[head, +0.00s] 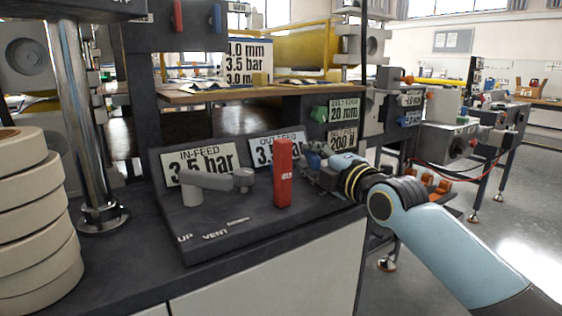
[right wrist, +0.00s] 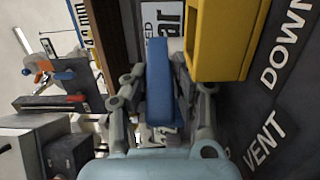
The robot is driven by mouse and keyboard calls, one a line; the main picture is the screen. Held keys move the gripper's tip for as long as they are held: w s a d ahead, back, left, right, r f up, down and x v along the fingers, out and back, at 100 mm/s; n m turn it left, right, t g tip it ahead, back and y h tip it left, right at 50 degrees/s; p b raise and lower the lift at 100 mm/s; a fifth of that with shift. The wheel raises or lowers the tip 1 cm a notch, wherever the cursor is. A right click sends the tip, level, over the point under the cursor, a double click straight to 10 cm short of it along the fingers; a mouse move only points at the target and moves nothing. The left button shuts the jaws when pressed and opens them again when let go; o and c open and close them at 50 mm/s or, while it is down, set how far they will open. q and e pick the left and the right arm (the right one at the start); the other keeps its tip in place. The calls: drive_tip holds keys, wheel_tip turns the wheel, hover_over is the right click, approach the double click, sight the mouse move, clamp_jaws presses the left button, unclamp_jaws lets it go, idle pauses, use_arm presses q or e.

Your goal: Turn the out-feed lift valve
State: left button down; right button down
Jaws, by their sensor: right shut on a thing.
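My right gripper (head: 318,172) is at the right end of the panel, to the right of the red block, closed around a blue lever (head: 313,160). In the right wrist view the blue lever (right wrist: 158,80) lies between the two fingers (right wrist: 158,95). Its pivot is hidden. DOWN and VENT are lettered on the dark surface to the right there. My left gripper is not in view.
A grey in-feed lever (head: 212,181) sits left of the red block. A yellow block (right wrist: 218,40) stands close beside the right finger. A steel post (head: 82,120) and stacked tan rolls (head: 35,235) stand at left. Open floor lies at right.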

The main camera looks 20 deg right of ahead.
drive_tip(key=shift+d+f+y, duration=0.1)
drive_tip(key=shift+f+y, duration=0.1)
drive_tip(key=shift+y, duration=0.1)
drive_tip(key=c, duration=1.4)
unclamp_jaws()
drive_tip(key=shift+r, duration=0.1)
drive_tip(key=shift+o, duration=0.2)
drive_tip(key=shift+s, duration=0.15)
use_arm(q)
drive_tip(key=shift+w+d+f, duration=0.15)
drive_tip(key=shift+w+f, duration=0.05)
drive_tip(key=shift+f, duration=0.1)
use_arm(e)
drive_tip(key=s+d, duration=0.1)
drive_tip(key=s, duration=1)
drive_tip(key=shift+s+d, duration=0.25)
drive_tip(key=shift+s, duration=0.1)
